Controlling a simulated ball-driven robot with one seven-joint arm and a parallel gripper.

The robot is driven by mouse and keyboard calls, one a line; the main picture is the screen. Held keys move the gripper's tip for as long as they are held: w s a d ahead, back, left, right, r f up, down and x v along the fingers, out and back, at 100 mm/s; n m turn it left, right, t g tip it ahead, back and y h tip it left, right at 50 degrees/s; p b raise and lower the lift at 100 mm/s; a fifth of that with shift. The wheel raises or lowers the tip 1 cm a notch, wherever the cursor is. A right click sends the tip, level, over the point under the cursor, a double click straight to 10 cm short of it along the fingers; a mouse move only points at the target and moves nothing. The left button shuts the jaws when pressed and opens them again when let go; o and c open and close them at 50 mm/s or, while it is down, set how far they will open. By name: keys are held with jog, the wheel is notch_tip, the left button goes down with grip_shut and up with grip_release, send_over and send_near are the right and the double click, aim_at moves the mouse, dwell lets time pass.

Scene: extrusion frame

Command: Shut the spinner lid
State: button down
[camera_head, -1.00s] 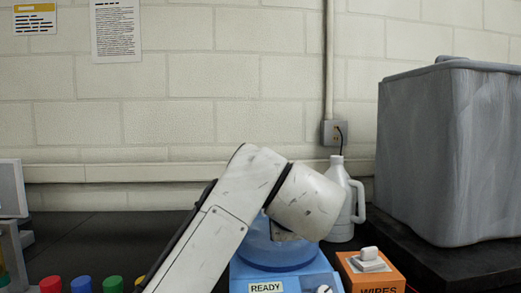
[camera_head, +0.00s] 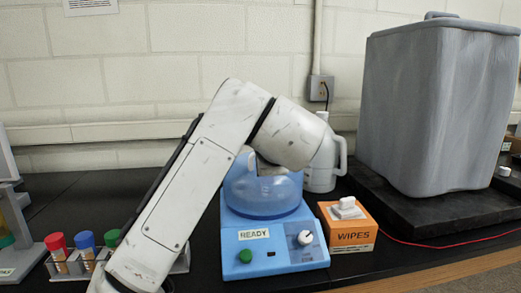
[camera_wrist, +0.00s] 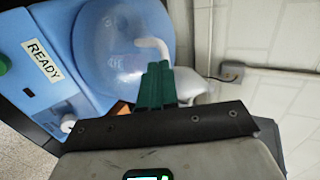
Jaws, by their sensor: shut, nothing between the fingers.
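The spinner (camera_head: 270,262) is a blue machine with a READY label, a green button and a white dial, standing on the black bench. Its round, clear-blue lid (camera_head: 240,180) is partly hidden behind my arm in the head view. The lid also shows in the wrist view (camera_wrist: 105,45), with a pale curved handle (camera_wrist: 152,45) on it. My gripper's green fingers (camera_wrist: 155,82) are shut and empty, with their tips close to the handle; I cannot tell if they touch it. How far the lid is raised is not clear.
An orange wipes box (camera_head: 350,230) stands close to the spinner's right, with a white jug (camera_head: 325,165) behind. A large grey bin (camera_head: 435,110) fills the right. A rack of capped tubes (camera_head: 85,258) stands on the left. A red cable (camera_head: 430,245) runs along the bench.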

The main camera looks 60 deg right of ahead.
jog(key=v, duration=1)
jog(key=shift+r, duration=0.25)
